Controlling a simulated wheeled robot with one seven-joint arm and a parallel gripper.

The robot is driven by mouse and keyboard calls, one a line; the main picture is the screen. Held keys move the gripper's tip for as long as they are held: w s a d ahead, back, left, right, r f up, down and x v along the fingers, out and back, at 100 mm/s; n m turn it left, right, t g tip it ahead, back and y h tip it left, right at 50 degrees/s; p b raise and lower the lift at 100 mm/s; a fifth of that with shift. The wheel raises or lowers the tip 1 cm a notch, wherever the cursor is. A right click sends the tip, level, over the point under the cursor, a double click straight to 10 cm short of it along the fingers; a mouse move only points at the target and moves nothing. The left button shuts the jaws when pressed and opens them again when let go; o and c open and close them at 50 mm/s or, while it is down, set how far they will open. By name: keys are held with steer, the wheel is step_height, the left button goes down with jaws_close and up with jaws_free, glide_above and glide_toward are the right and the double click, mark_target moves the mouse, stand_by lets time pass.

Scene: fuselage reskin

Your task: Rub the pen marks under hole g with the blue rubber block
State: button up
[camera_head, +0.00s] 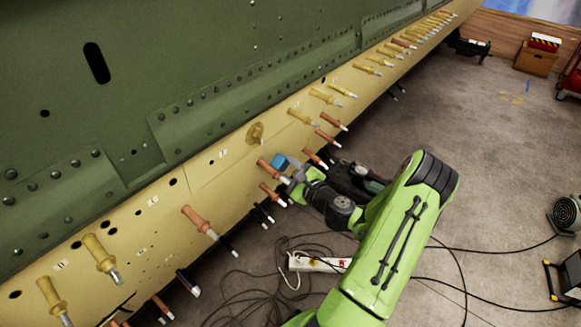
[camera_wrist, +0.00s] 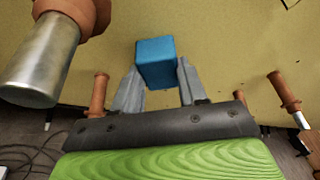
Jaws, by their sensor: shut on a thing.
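The blue rubber block (camera_wrist: 155,62) is held between the two fingers of my gripper (camera_wrist: 157,85), in front of the yellow skin panel (camera_wrist: 220,50). The block (camera_head: 279,161) also shows in the head view at the tip of my gripper (camera_head: 287,171), close to the lower part of the panel. I cannot tell whether the block touches the panel. Holes with small white labels run along the panel, but the letters are too small to read, so I cannot pick out hole g. Pen marks under it are not clearly visible.
Copper and yellow pin fasteners stick out along the panel; a large copper one (camera_wrist: 70,30) is close at the left of my gripper. A copper pin (camera_wrist: 284,92) stands at the right. A white power strip (camera_head: 318,263) and cables lie on the floor.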

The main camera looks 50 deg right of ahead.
steer(key=s+f+b, duration=0.1)
steer(key=s, duration=0.5)
steer(key=shift+d+f+b, duration=0.2)
steer(key=shift+d+b, duration=0.05)
steer(key=shift+b, duration=0.15)
steer(key=shift+s+d+f, duration=0.1)
steer(key=shift+s+f, duration=0.1)
steer(key=shift+s, duration=0.5)
steer(key=shift+s+f, duration=0.2)
steer(key=shift+s, duration=0.45)
